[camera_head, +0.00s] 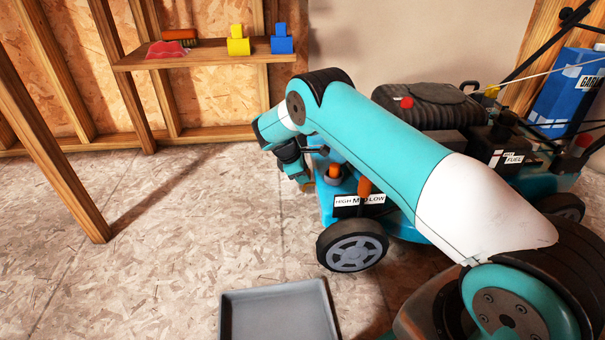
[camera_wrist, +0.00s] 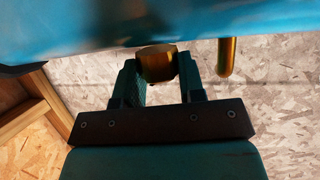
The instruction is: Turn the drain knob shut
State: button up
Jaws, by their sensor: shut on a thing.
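The drain knob (camera_wrist: 157,65) is a brass-coloured, faceted piece under the edge of the blue mower deck (camera_wrist: 150,25) in the wrist view. My gripper (camera_wrist: 156,76) has one finger on each side of the knob and is shut on it. A rounded brass peg or spout (camera_wrist: 228,57) hangs from the deck to the right, apart from my fingers. In the head view my gripper (camera_head: 303,177) is beside the near left end of the teal mower; I cannot make out the knob there. The knob's turn angle cannot be told.
A grey tray (camera_head: 280,311) lies on the floor in front of the mower wheel (camera_head: 352,246). An orange lever (camera_head: 365,187) stands by the HIGH MID LOW label (camera_head: 360,200). A wooden shelf (camera_head: 200,60) holds small items. The floor on the left is clear beyond a wooden post (camera_head: 50,130).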

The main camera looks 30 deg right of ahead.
jog(key=shift+s+r+p, duration=0.1)
jog(key=shift+r+p, duration=0.2)
jog(key=shift+p, duration=0.75)
jog(key=shift+a+t+h+p, duration=0.1)
jog(key=shift+t+h+p, duration=0.2)
jog(key=shift+t+p, duration=0.3)
jog(key=shift+f+m+t+h+p, duration=0.3)
jog(key=shift+t+p, duration=0.1)
jog(key=shift+p, duration=0.25)
jog(key=o, duration=0.9)
jog(key=shift+f, duration=0.1)
